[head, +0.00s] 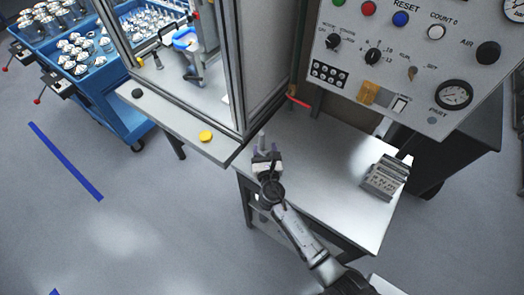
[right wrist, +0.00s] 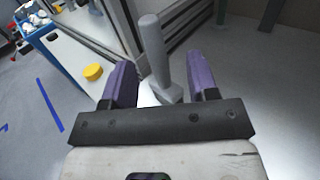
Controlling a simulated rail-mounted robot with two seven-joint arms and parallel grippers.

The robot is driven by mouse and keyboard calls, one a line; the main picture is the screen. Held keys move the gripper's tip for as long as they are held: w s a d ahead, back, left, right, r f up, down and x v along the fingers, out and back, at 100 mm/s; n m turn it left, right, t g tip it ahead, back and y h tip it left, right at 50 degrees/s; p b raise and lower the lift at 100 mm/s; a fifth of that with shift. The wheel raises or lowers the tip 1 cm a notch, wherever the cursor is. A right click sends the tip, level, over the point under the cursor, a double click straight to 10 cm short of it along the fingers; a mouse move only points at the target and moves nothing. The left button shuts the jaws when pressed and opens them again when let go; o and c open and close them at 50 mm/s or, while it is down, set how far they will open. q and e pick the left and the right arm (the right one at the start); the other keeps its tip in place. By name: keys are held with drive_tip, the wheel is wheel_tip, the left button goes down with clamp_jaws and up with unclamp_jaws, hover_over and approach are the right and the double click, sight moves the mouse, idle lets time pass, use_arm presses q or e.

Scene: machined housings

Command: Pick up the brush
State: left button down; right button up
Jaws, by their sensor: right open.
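The brush, a plain grey piece with a long round handle and a wider block at its lower end, is at the left end of the white bench; its handle (right wrist: 153,52) shows well in the right wrist view. In the head view only its handle tip (head: 262,137) shows beyond my gripper. My right gripper (head: 263,152) is open, and in the right wrist view its purple fingers (right wrist: 160,75) stand on either side of the brush with visible gaps. The brush's lower end is partly hidden by the gripper body. My left gripper is in neither view.
The white bench (head: 330,180) is clear in its middle; a grey slotted block (head: 384,178) sits at its right. A framed enclosure with a ledge and yellow button (head: 206,136) stands close left. A control panel (head: 420,60) overhangs the back. A blue cart (head: 112,100) holds metal parts.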

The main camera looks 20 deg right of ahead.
sight(262, 142)
drive_tip(key=shift+a+b+x, duration=0.2)
drive_tip(key=shift+b+x, duration=0.15)
drive_tip(key=shift+x, duration=1.9)
drive_tip(key=c, duration=0.9)
drive_tip(key=shift+c, duration=0.5)
drive_tip(key=shift+r, duration=0.1)
